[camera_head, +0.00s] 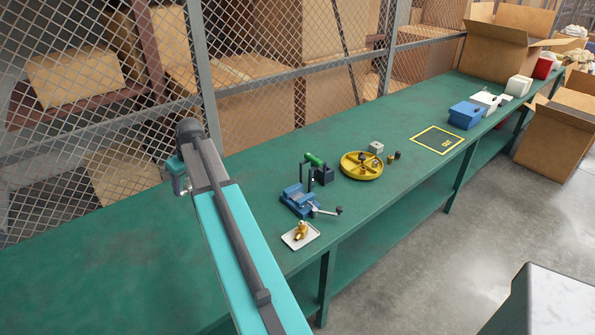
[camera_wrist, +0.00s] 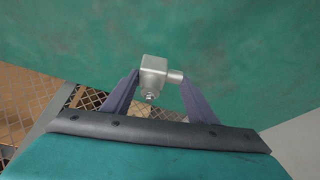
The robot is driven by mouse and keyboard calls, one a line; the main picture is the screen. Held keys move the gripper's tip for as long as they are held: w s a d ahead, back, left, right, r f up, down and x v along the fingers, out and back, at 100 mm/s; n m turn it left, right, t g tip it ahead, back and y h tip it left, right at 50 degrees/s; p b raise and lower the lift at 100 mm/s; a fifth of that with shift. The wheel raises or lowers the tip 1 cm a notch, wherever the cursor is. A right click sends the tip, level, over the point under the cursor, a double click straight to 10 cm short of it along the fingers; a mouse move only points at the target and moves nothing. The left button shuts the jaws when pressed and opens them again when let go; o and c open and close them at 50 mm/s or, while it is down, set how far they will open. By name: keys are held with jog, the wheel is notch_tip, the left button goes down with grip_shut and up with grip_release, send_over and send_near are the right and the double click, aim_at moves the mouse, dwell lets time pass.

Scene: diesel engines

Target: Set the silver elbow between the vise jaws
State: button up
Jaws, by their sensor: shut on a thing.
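The silver elbow (camera_wrist: 153,70) is between the two dark fingers of my gripper (camera_wrist: 160,82) in the wrist view, and the gripper is shut on it. A short round stub points right and a small threaded end points toward the wrist. In the head view my gripper (camera_head: 181,184) is above the left part of the green bench, well left of the vise. The blue vise (camera_head: 299,200) stands near the bench's front edge, its handle toward the right. Its jaws look empty, but the gap is small in this view. The vise is outside the wrist view.
A white tray (camera_head: 289,240) with a brass fitting (camera_head: 301,230) lies in front of the vise. A yellow round tray (camera_head: 347,172) is to the right. The green bench (camera_head: 110,255) is clear on the left; mesh fencing (camera_head: 270,80) runs behind.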

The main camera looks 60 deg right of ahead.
jog(key=s+d+f+p, duration=0.15)
jog(key=s+d, duration=0.25)
jog(key=d, duration=0.6)
jog(key=s+d+f+p, duration=0.1)
jog(key=s+d+f, duration=0.25)
jog(key=d, duration=0.65)
jog(key=m+p, duration=0.1)
jog(key=p, duration=0.1)
send_over(294, 197)
jog(key=s, duration=0.2)
notch_tip(294, 197, down, 4)
jog(key=shift+h, duration=0.3)
jog(key=shift+f+b, duration=0.2)
jog(key=shift+b, duration=0.1)
jog(key=shift+f+b, duration=0.6)
jog(key=shift+f, duration=1.55)
jog(key=shift+f+b, duration=1.35)
jog(key=shift+f, duration=0.6)
jog(key=shift+f, duration=0.1)
jog(key=shift+a, duration=0.1)
